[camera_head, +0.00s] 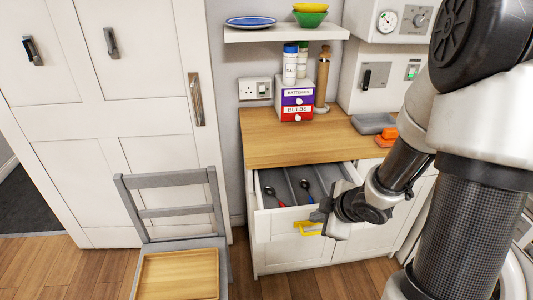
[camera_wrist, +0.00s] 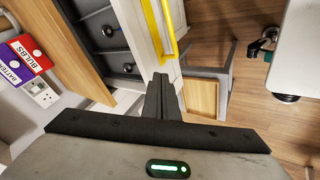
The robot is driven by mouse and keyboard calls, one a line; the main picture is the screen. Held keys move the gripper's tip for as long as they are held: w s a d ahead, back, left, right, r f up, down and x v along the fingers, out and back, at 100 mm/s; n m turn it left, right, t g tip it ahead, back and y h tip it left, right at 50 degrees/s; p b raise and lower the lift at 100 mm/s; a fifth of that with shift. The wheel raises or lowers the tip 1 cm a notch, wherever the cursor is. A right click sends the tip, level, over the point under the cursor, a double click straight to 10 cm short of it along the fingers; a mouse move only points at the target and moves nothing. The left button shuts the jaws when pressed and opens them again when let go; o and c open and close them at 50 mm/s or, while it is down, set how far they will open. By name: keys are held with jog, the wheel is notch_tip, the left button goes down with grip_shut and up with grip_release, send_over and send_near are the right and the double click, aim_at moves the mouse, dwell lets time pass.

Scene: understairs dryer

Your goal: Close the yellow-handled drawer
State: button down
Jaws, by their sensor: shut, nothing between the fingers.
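The drawer (camera_head: 275,222) with the yellow handle (camera_head: 308,228) is pulled out from the white cabinet under the wooden worktop. Inside its grey dividers lie a red-handled spoon (camera_head: 270,190) and a blue-handled spoon (camera_head: 305,186). My gripper (camera_head: 322,222) is at the drawer front, beside the right part of the yellow handle. In the wrist view the gripper's fingers (camera_wrist: 162,82) are together and empty, close to the drawer's white front panel (camera_wrist: 136,35). The yellow handle (camera_wrist: 158,30) shows just beyond the fingertips. I cannot tell whether the fingers touch the front.
A grey chair (camera_head: 170,210) with a wooden seat stands left of the drawer. The worktop (camera_head: 290,138) holds small drawer boxes (camera_head: 297,99), jars, a grey block (camera_head: 373,123) and an orange object (camera_head: 385,136). Tall white cupboard doors (camera_head: 110,110) are at left. Some wooden floor is clear.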

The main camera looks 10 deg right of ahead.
jog(key=s+a+f+n+g+y, duration=0.1)
jog(key=s+a+f+n+y, duration=0.1)
jog(key=s+a+f+n, duration=0.15)
jog(key=b, duration=0.3)
send_near(278, 232)
notch_tip(278, 232, down, 3)
jog(key=a, duration=0.1)
jog(key=shift+w+a+f+m, duration=0.1)
jog(key=shift+w+f+m, duration=0.05)
jog(key=shift+w, duration=0.35)
jog(key=shift+w+a+f+m, duration=0.1)
jog(key=shift+w, duration=0.4)
